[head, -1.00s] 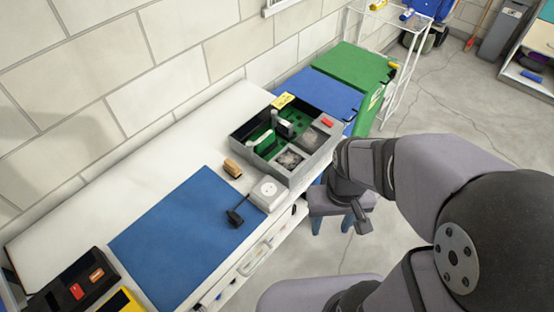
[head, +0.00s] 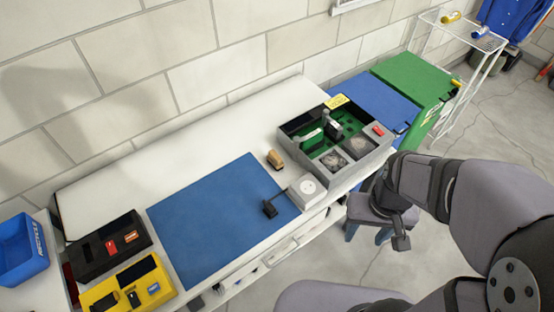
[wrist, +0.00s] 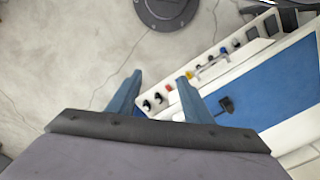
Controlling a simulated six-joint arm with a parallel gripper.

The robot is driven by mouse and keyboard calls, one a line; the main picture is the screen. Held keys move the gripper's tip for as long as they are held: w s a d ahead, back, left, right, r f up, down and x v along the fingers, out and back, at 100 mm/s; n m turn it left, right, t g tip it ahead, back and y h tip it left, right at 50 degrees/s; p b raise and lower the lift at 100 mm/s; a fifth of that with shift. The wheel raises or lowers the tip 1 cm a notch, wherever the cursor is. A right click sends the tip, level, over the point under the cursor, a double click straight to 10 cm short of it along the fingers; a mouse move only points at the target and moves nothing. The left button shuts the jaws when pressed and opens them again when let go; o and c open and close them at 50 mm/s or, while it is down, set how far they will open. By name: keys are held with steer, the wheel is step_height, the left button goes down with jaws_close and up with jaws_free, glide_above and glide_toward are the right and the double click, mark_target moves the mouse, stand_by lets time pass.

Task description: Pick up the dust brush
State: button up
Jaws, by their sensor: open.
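A small brown and tan block that looks like the dust brush (head: 275,159) lies on the white bench, between the blue mat and the grey box, in the head view. I cannot make it out in the wrist view. My gripper (head: 367,236) is over the floor in front of the bench, to the right of and apart from the block. Its two blue fingers point down. In the wrist view my gripper (wrist: 159,76) is open, with nothing between the fingers.
The blue mat (head: 210,220) has a black plug-like piece (head: 270,209) near its right edge, beside a white socket box (head: 306,191). The grey box (head: 377,160) holds several parts. Black (head: 110,247) and yellow (head: 127,288) cases and a blue bin (head: 22,250) stand left.

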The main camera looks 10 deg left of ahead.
steer(key=shift+o, duration=0.2)
stand_by(0.4)
steer(key=m+t+y+p, duration=0.3)
steer(key=m, duration=2.3)
glide_above(275, 155)
steer(key=s+d, duration=0.2)
step_height(275, 155, down, 7)
steer(key=shift+d+f, duration=0.1)
steer(key=shift+d, duration=0.05)
steer(key=shift+w+a+f+m, duration=0.1)
steer(key=shift+w+a+m, duration=0.2)
steer(key=shift+m, duration=0.2)
steer(key=shift+p+x, duration=0.75)
steer(key=shift+x, duration=2.9)
steer(key=shift+s+d, duration=0.1)
steer(key=shift+s, duration=0.05)
steer(key=c, duration=1.1)
